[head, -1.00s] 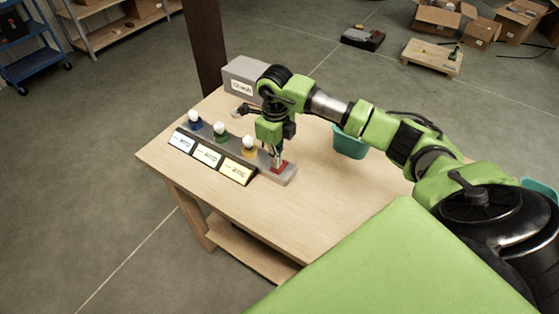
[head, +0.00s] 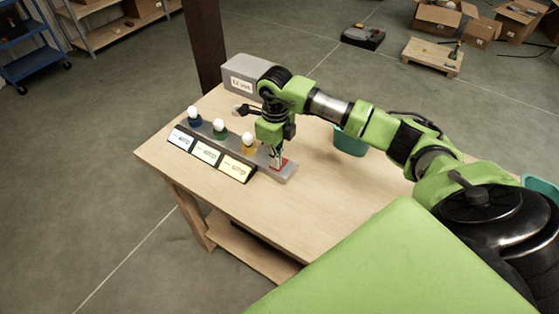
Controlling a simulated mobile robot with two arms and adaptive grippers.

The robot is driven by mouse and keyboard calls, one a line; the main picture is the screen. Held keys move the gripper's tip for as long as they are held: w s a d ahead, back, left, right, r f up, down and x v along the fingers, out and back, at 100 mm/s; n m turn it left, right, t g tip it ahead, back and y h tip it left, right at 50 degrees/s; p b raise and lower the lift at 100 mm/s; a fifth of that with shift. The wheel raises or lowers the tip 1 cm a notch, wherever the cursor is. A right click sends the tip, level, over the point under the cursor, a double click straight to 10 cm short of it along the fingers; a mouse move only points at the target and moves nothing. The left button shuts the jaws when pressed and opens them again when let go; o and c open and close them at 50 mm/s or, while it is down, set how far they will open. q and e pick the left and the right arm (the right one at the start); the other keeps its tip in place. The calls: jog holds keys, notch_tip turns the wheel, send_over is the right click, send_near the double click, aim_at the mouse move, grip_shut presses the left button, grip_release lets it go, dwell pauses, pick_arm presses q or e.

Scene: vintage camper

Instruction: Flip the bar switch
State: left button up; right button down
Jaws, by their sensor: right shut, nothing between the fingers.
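The bar switch panel is a long grey bar (head: 262,165) on the wooden table (head: 325,205). Three bulb-topped knobs stand along it: blue (head: 195,121), green (head: 219,132) and yellow (head: 249,146). A red part (head: 284,164) sits at the bar's right end. My right gripper (head: 276,165) is shut and empty, pointing down at the red part. It covers some of it, and I cannot tell whether they touch. My left gripper is not in view.
Three label plates (head: 208,153) lie along the front of the bar. A grey box with a label (head: 243,86) stands behind it, near a dark post (head: 204,45). The table's front right is clear.

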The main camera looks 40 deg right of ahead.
jog(key=shift+f, duration=0.25)
jog(key=shift+r+p, duration=2)
jog(key=shift+r, duration=1.55)
jog(key=shift+s+f, duration=0.1)
